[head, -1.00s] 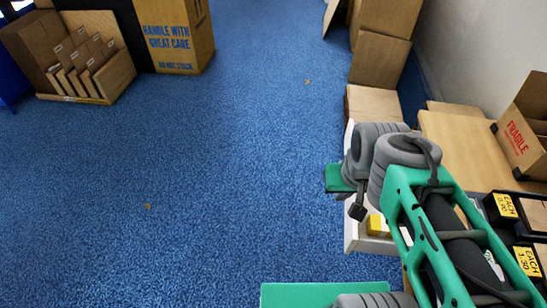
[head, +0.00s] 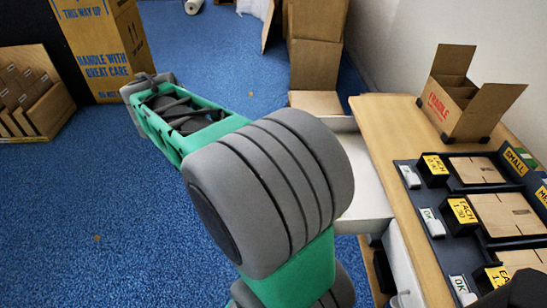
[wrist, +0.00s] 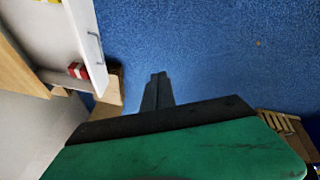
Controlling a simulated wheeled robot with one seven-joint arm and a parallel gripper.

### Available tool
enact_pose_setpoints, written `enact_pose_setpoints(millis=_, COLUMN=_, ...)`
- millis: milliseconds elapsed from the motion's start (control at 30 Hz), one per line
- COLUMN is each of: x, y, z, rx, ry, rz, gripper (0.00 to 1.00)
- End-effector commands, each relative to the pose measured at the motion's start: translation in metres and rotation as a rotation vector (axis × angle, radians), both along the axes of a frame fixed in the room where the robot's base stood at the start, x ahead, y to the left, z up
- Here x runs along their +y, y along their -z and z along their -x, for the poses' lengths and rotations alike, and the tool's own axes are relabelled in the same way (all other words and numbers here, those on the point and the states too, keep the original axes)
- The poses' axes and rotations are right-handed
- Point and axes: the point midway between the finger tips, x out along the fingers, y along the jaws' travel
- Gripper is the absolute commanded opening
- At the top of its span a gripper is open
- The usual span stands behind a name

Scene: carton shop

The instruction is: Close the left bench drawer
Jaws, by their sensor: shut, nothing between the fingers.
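The left bench drawer (head: 368,188) is white and stands pulled out from the bench's left side. My arm hides much of it in the head view. In the wrist view the open drawer (wrist: 88,40) shows at the upper left, with a grey bar handle on its front and a red-and-white item and a bit of yellow inside. My gripper (wrist: 158,80) is shut and empty, over blue floor to the right of the drawer front and apart from it.
The wooden bench top (head: 385,125) carries an open FRAGILE carton (head: 462,108) and a black tray of flat cartons (head: 480,215). Brown cartons (head: 315,60) stack beyond the bench. A tall box (head: 100,60) and wooden rack (head: 35,100) stand left. Blue floor between is clear.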

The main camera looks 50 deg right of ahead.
Motion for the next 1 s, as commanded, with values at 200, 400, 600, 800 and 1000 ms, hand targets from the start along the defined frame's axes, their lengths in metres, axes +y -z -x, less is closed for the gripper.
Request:
enact_pose_setpoints(millis=200, x=-0.188, y=0.110, z=-0.028, rx=0.054, ry=0.421, rz=0.195, gripper=0.00)
enact_pose_setpoints(millis=400, x=-0.249, y=0.138, z=-0.012, rx=0.084, ry=0.573, rz=0.269, gripper=0.00)
enact_pose_setpoints(millis=600, x=-0.264, y=0.157, z=-0.007, rx=0.088, ry=0.579, rz=0.271, gripper=0.00)
enact_pose_setpoints(millis=800, x=-0.290, y=0.192, z=-0.003, rx=0.087, ry=0.579, rz=0.270, gripper=0.00)
enact_pose_setpoints(millis=1000, x=-0.316, y=0.215, z=0.007, rx=0.082, ry=0.581, rz=0.272, gripper=0.00)
